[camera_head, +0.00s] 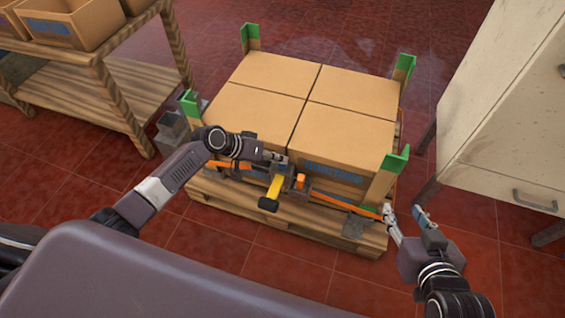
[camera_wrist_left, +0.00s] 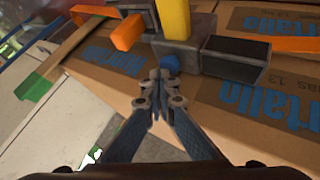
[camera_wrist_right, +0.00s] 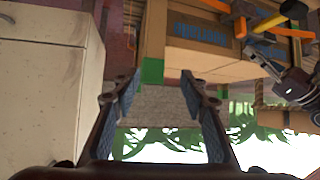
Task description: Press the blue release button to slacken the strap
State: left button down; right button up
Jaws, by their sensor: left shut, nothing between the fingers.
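The blue release button (camera_wrist_left: 172,64) sits on the dark ratchet buckle (camera_wrist_left: 232,57), between its blocks. The buckle (camera_head: 290,187) has a yellow lever (camera_head: 275,187) with a black end and an orange knob (camera_head: 301,181). The orange strap (camera_head: 345,203) runs both ways from it across the front of the cartons. My left gripper (camera_head: 280,160) is shut and empty, just above the buckle; in the left wrist view its tips (camera_wrist_left: 160,76) are close beside the button. I cannot tell whether they touch it. My right gripper (camera_wrist_right: 160,78) is open and empty near the pallet's front right corner.
Several cartons (camera_head: 258,108) stand on a wooden pallet (camera_head: 240,205) with green corner pieces (camera_head: 396,160). A wooden rack (camera_head: 105,85) with boxes stands at the left, a pale cabinet (camera_head: 505,125) at the right. Red tiled floor is clear in front of the pallet.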

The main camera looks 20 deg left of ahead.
pick_arm(q)
jog(key=shift+f, duration=0.2)
pick_arm(e)
jog(key=shift+w+a+r+t, duration=0.15)
jog(key=shift+w+r+t, duration=0.15)
jog(key=shift+r, duration=0.1)
dwell(0.6)
pick_arm(q)
jog(key=shift+r, duration=0.35)
jog(key=shift+r+p, duration=0.4)
jog(key=shift+p, duration=0.2)
jog(key=shift+r+p, duration=0.3)
jog(key=shift+r, duration=0.05)
pick_arm(e)
jog(key=s+d+f+g+h, duration=0.1)
jog(key=s+d+f+g, duration=0.2)
jog(key=s+f+g, duration=0.2)
jog(key=s+f, duration=0.2)
jog(key=s, duration=0.1)
jog(key=shift+s+d, duration=0.25)
jog(key=shift+s, duration=0.1)
